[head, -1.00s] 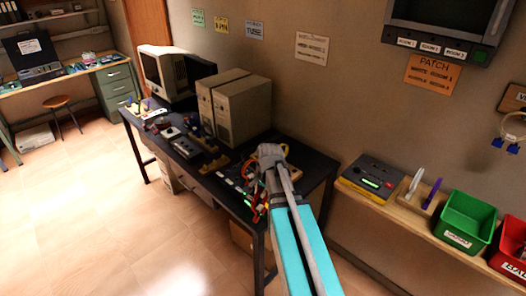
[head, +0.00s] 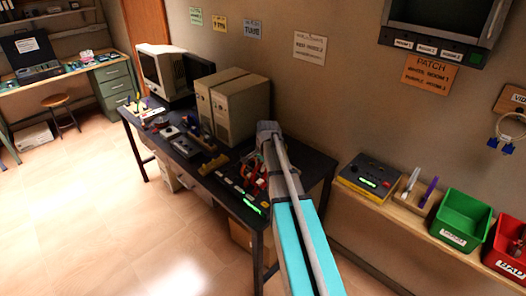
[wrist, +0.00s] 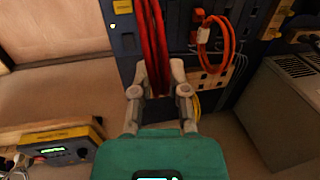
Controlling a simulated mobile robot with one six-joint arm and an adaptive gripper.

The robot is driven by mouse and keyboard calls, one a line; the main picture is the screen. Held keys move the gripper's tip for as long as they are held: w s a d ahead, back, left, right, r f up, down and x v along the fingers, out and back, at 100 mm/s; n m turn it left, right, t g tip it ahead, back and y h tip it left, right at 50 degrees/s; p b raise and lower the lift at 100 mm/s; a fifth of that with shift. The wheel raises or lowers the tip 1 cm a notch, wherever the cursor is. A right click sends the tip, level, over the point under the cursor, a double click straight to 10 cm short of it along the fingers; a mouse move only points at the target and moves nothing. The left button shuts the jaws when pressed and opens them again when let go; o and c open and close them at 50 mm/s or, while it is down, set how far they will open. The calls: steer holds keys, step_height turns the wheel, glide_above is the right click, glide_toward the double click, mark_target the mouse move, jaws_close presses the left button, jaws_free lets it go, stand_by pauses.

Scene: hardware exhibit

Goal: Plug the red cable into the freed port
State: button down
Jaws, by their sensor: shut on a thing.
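In the wrist view my gripper (wrist: 157,88) has its two pale fingers on either side of a thick red cable (wrist: 154,45) and is shut on it. The cable runs up between the fingers to the top of the picture. In the head view the red cable (head: 249,181) shows left of my arm, above the right end of the dark table (head: 225,195). My gripper's fingers are hidden behind my arm there. An orange-red looped cable (wrist: 203,38) lies to the right in the wrist view. I cannot make out the cable's plug or any freed port.
Two beige computer cases (head: 232,105) stand at the table's back. A green-lit strip (head: 251,207) is near its front edge. A yellow-grey device (head: 370,178), a green bin (head: 461,221) and a red bin (head: 507,250) stand on the right shelf.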

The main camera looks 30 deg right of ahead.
steer(key=w+d+r, duration=0.1)
steer(key=w+d, duration=0.2)
steer(key=w, duration=0.3)
steer(key=shift+d+m+p, duration=0.2)
steer(key=shift+m+p, duration=0.2)
steer(key=shift+f, duration=0.1)
steer(key=shift+f+b, duration=2.8)
steer(key=shift+b, duration=0.2)
steer(key=shift+s+f+b, duration=0.15)
steer(key=shift+f+b, duration=0.85)
steer(key=shift+f, duration=0.05)
stand_by(2.2)
stand_by(0.3)
steer(key=c, duration=0.6)
jaws_free()
